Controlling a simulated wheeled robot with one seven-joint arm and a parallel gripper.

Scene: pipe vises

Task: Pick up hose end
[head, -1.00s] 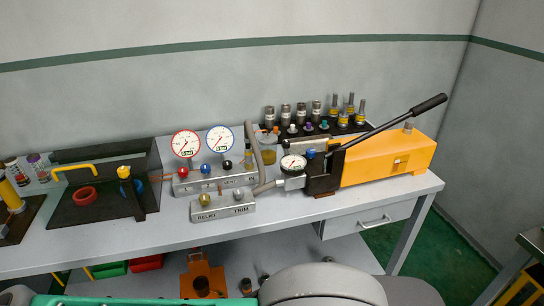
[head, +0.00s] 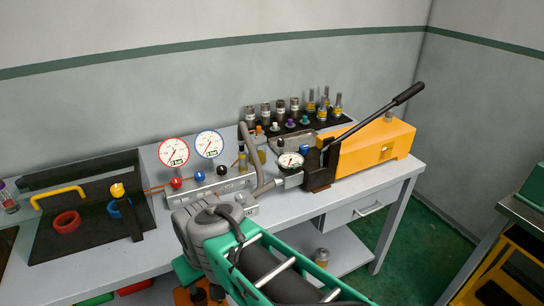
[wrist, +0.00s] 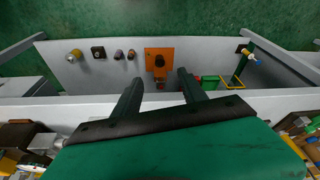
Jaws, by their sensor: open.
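A grey hose (head: 247,146) runs from the fitting beside the pump gauge and curves up behind the gauge manifold. Its upper end (head: 243,126) stands above the bench between the blue-rimmed gauge and the row of fittings. My gripper (wrist: 160,74) is open and empty in the wrist view, fingers apart, at the bench's front edge and pointing down towards the lower shelf. The gripper is in front of the manifold, well apart from the hose. I cannot make out the hose in the wrist view.
The orange hand pump (head: 375,147) with its long black lever stands right of the hose. The gauge manifold (head: 210,187) is to its left. Several fittings stand on a black rack (head: 300,131) behind. An orange plate (wrist: 160,62) is on the lower shelf.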

